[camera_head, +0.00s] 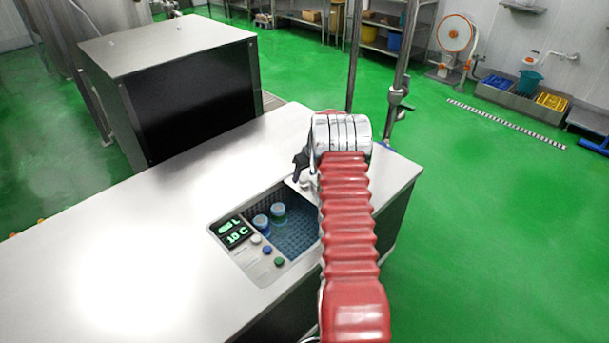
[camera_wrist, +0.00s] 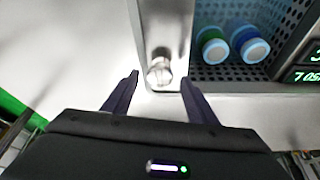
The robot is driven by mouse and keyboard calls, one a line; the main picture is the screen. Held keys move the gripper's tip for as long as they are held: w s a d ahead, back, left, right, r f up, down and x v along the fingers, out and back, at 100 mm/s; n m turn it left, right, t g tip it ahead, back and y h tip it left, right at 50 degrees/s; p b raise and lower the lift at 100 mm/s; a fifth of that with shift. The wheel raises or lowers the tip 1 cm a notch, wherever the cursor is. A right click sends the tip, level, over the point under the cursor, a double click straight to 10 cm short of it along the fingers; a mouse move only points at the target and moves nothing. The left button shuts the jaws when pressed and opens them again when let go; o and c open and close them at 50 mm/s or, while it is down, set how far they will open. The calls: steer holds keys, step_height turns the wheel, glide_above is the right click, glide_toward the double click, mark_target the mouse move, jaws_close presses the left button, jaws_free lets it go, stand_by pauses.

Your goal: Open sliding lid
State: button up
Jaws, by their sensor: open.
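The sliding lid (camera_wrist: 165,22) is a pale metal plate beside the open well (camera_wrist: 285,62) in the wrist view, with a small shiny knob (camera_wrist: 158,73) near its end. My gripper (camera_wrist: 160,79) is open, one dark finger on each side of the knob; I cannot tell whether either touches it. In the head view, the open well (camera_head: 305,236) shows to the left of my red arm, and my gripper (camera_head: 301,166) is mostly hidden behind the arm. Part of the lid (camera_head: 304,186) shows at the well's far edge.
Two blue-capped containers (camera_head: 261,222) (camera_head: 278,210) stand in the perforated well. A panel (camera_head: 236,233) with a green display and several buttons lies beside it. The white counter (camera_head: 130,240) is clear to the left. A metal-topped dark cabinet (camera_head: 190,100) stands behind.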

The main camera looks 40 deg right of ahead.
steer(key=shift+r, duration=0.15)
steer(key=v, duration=1.3)
steer(key=shift+s+r, duration=0.15)
steer(key=shift+r, duration=0.05)
stand_by(0.4)
